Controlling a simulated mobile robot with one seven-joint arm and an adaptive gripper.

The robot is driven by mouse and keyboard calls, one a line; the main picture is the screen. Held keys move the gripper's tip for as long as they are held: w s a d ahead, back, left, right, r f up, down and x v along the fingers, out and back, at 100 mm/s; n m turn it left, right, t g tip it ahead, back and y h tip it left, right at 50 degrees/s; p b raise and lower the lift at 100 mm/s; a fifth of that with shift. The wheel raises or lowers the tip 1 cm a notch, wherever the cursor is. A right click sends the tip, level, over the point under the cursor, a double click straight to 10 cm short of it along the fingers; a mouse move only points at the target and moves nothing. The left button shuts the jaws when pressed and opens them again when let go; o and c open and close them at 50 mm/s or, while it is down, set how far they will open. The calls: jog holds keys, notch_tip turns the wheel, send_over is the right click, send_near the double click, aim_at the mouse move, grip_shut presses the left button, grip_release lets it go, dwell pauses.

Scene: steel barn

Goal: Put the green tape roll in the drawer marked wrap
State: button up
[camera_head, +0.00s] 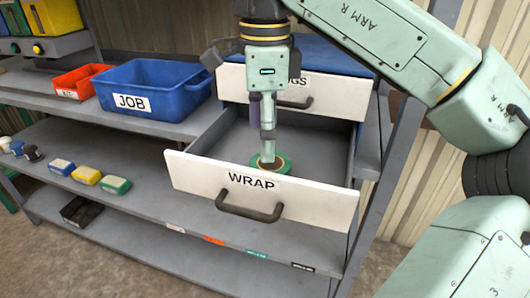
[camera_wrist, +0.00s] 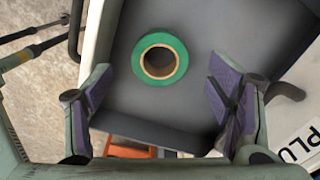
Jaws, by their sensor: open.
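The green tape roll (camera_wrist: 139,62) lies flat on the grey floor of the open drawer marked WRAP (camera_head: 310,197), behind its white front. In the head view the roll (camera_head: 284,168) is partly hidden by my gripper (camera_head: 268,152), which points straight down over it inside the drawer. In the wrist view my gripper (camera_wrist: 160,92) is open, its purple-padded fingers spread wide. The roll shows between and beyond them, and neither finger appears to touch it.
A white drawer front (camera_head: 330,98) with a label ending in GS is above the WRAP drawer. A blue JOB bin (camera_head: 165,84) and a red-orange bin (camera_head: 78,80) stand to the left. Yellow and green blocks (camera_head: 87,175) sit on the shelf below.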

notch_tip(320, 180, up, 6)
jog(key=p, duration=0.1)
jog(key=shift+r, duration=0.1)
jog(key=shift+c, duration=0.4)
dwell(0.9)
